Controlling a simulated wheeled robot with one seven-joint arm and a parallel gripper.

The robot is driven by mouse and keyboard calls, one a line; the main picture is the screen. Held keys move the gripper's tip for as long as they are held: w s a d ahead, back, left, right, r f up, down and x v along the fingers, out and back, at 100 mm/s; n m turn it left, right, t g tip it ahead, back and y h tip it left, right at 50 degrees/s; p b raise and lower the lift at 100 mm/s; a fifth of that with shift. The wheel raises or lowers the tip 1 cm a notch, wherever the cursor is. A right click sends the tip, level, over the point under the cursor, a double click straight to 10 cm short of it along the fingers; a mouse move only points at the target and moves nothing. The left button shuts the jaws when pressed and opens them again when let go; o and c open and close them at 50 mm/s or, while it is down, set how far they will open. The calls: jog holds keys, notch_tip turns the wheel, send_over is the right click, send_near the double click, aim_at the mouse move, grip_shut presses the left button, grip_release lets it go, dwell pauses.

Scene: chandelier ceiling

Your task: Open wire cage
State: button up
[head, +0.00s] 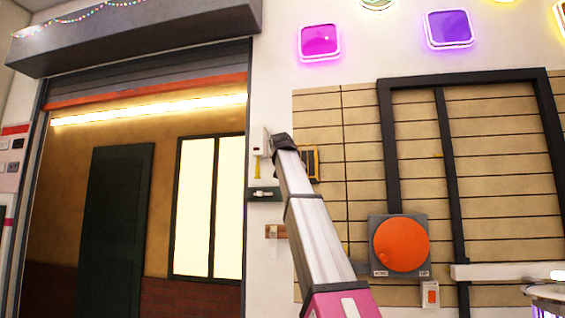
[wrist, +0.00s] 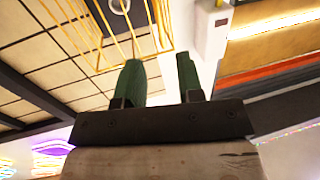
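The wire cage (wrist: 160,25), made of thin yellow wires, is on the wall at the top left of the wrist view. A small pale part shows behind its wires, and the cage runs out of frame. In the head view a yellow-framed box (head: 314,163), probably the same cage, is partly hidden behind my arm. My gripper (wrist: 158,66) has two green fingers standing apart with nothing visible between them. The fingertips point toward the cage's lower edge in the wrist view; I cannot tell whether they touch it. In the head view my gripper (head: 285,142) is a dark shape left of the box.
A white wall box (head: 260,142) is close left of my gripper in the head view. A grey panel with an orange disc (head: 401,244) is at lower right. A wide shutter opening (head: 150,105) is at left.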

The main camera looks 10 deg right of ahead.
jog(key=w, duration=0.3)
jog(key=w+d, duration=0.1)
jog(key=w, duration=0.6)
jog(key=shift+w+d, duration=0.3)
jog(key=shift+c, duration=0.3)
grip_shut()
